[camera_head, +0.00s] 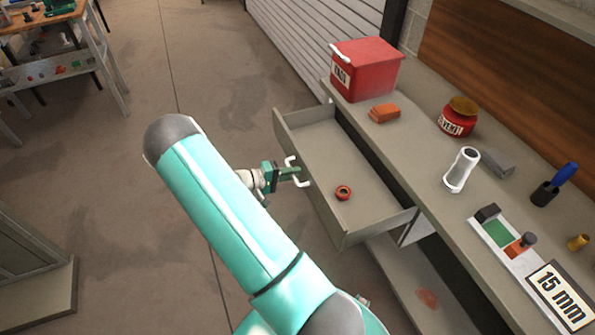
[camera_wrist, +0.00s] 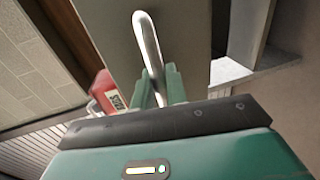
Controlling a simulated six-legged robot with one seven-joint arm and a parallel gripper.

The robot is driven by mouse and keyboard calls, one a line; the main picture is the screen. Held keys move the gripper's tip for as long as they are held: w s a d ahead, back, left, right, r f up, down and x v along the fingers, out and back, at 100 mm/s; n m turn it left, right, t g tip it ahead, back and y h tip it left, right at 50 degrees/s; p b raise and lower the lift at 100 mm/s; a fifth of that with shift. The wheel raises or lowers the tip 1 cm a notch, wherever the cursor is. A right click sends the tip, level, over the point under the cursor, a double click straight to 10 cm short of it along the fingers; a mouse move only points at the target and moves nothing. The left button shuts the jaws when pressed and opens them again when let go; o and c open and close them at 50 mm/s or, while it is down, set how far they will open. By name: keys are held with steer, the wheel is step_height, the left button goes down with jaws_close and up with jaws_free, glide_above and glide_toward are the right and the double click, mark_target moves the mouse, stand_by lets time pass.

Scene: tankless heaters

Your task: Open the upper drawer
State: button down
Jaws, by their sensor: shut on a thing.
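The upper drawer (camera_head: 345,170) of the grey workbench is pulled well out, and its inside is in view. A red ring-shaped thing (camera_head: 343,192) lies in it. The white metal handle (camera_head: 296,171) is on the drawer's front. My gripper (camera_head: 290,174) is at the handle, with its green fingers around the bar. In the wrist view the silver handle (camera_wrist: 149,45) runs down between my fingers (camera_wrist: 160,85), which are shut on it. The fingers hide the lower part of the handle in that view.
A red box (camera_head: 365,70), an orange block (camera_head: 384,113), a red jar (camera_head: 458,117) and a light cylinder (camera_head: 461,169) stand on the worktop. A lower shelf (camera_head: 410,285) is below. The floor (camera_head: 200,80) left of the drawer is clear.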

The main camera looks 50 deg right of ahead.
steer(key=c, duration=1.8)
jaws_free()
steer(key=shift+a, duration=0.1)
steer(key=v, duration=1.3)
steer(key=shift+w+a+r, duration=0.1)
steer(key=shift+w+a, duration=0.1)
steer(key=shift+a, duration=0.1)
